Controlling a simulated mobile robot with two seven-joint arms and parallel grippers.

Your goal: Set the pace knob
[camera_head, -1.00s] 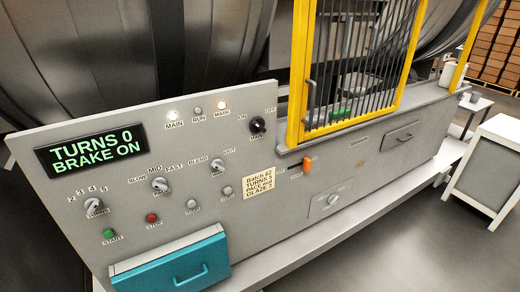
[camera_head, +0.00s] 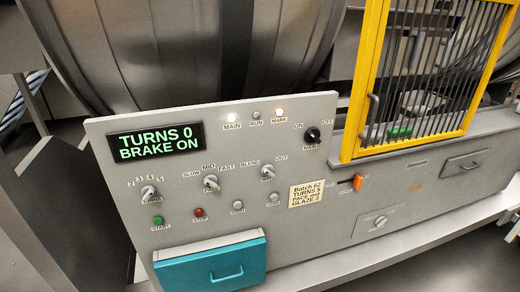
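The pace knob (camera_head: 211,182) is a small light-grey knob on the grey control panel (camera_head: 130,215). Its scale reads SLOW, MID and FAST; its exact pointing is too small to tell. A batch card (camera_head: 307,194) to its right reads Batch 62, TURNS 5, a PACE line that looks like "mid", and GLAZE 2. The display (camera_head: 157,142) reads TURNS 0, BRAKE ON. Neither of my grippers is in view.
The turns knob (camera_head: 149,193) is left of the pace knob and the blend knob (camera_head: 268,172) right. Green start (camera_head: 158,221) and red stop (camera_head: 199,213) buttons sit below. A teal drawer (camera_head: 212,268) juts out at the bottom. A yellow-framed barred gate (camera_head: 374,80) stands at right.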

